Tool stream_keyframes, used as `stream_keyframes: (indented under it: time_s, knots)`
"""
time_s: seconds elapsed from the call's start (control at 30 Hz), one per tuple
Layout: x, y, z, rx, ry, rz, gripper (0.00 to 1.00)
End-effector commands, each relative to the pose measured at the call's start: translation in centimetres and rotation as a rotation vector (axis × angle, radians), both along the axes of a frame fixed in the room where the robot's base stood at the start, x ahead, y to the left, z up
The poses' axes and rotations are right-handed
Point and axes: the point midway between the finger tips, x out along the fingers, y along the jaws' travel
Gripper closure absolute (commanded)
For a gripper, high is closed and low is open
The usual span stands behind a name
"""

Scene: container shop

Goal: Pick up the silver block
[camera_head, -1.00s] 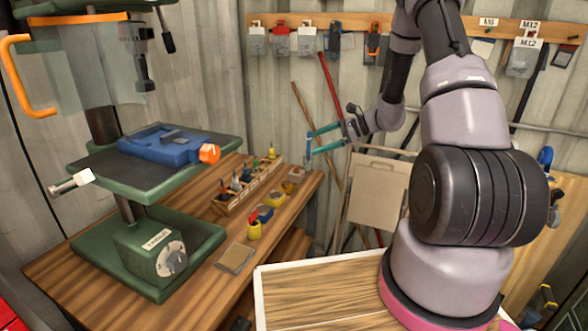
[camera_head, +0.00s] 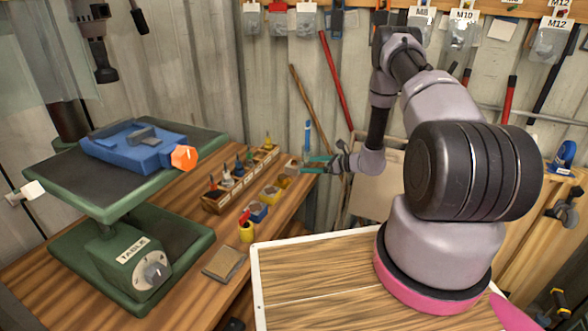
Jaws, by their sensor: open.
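A small greyish block (camera_head: 291,167) sits at the far end of the wooden bench, beyond the row of small items. A flat grey-tan block (camera_head: 222,262) lies nearer, at the front of the bench. I cannot tell for certain which is the silver block. My gripper (camera_head: 306,164) is open, with its teal fingers pointing left at the far bench end. Its fingertips appear close to the small far block; whether they touch it I cannot tell.
A green drill-press table (camera_head: 105,205) with a blue vise (camera_head: 130,146) stands at the left. A wooden tool rack (camera_head: 215,200) and small coloured containers (camera_head: 247,230) line the bench. A thin blue upright thing (camera_head: 308,136) shows beside my gripper.

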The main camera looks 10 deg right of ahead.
Motion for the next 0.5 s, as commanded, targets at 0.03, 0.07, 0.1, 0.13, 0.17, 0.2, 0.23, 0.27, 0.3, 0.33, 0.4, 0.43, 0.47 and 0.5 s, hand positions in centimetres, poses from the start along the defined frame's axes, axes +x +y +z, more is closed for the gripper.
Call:
stream_keyframes:
  time_s: [0.03,0.07,0.1,0.13,0.17,0.2,0.23,0.27,0.3,0.33,0.4,0.43,0.47,0.5]
  knots:
    - [0.1,0.2,-0.1,0.000,0.000,0.001,0.00]
    - [0.2,0.4,-0.1,0.000,0.000,0.001,0.00]
    - [0.3,0.6,-0.2,0.000,0.000,0.002,0.00]
    - [0.4,0.9,-0.3,0.000,0.000,0.002,0.00]
    - [0.5,1.3,-0.4,0.000,0.000,0.002,0.00]
    - [0.8,1.8,-0.5,0.001,0.001,0.003,0.00]
    - [1.0,2.2,-0.6,0.000,0.000,0.004,0.00]
    - [1.2,2.6,-0.7,0.000,0.000,0.003,0.00]
    - [1.5,3.2,-0.9,0.000,0.000,0.003,0.00]
    - [1.8,3.5,-1.0,-0.001,-0.001,0.003,0.00]
    - [2.3,4.1,-1.3,-0.001,-0.001,0.002,0.00]
    - [2.4,4.3,-1.4,0.000,-0.001,0.001,0.00]
    - [2.5,4.4,-1.4,0.000,0.000,0.001,0.00]
    - [2.6,4.4,-1.4,0.000,0.000,0.000,0.00]
